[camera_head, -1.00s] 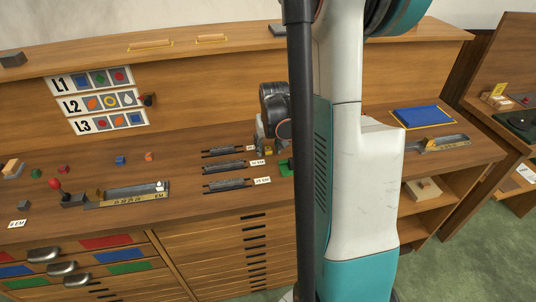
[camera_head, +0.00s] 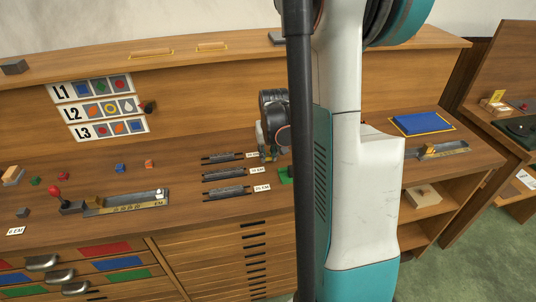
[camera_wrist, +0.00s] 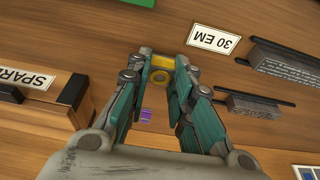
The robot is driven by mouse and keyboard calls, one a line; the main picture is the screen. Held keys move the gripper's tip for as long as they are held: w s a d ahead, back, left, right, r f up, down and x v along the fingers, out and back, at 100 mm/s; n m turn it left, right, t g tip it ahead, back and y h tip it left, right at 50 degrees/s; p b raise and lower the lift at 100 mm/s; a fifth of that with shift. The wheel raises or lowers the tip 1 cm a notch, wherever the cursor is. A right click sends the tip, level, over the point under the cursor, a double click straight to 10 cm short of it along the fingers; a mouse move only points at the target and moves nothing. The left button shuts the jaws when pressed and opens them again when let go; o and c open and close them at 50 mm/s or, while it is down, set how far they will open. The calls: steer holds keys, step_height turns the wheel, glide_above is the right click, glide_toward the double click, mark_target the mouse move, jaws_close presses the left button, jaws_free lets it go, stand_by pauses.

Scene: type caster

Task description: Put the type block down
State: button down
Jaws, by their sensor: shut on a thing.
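In the wrist view, a type block (camera_wrist: 161,66) with a yellow face and a round ring mark sits between the fingertips of my gripper (camera_wrist: 161,72). The teal fingers are shut on it from both sides. In the head view, my gripper (camera_head: 268,153) hangs low over the bench, at the right ends of the dark slotted holders and left of a green piece (camera_head: 286,174). My arm and a black column hide part of that area. The block is too small to make out clearly in the head view. I cannot tell whether it touches the bench.
A white "30 EM" label (camera_wrist: 214,40) and dark holders (camera_wrist: 285,70) lie right of the fingers in the wrist view. A "SPARE" box (camera_wrist: 35,85) stands at left. A small purple mark (camera_wrist: 146,116) shows between the fingers. Bare wood (camera_wrist: 85,35) lies around.

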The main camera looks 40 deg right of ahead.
mark_target(268, 154)
step_height(268, 154, up, 19)
steer(key=p, duration=0.5)
steer(key=shift+r+p, duration=0.15)
steer(key=shift+p, duration=0.2)
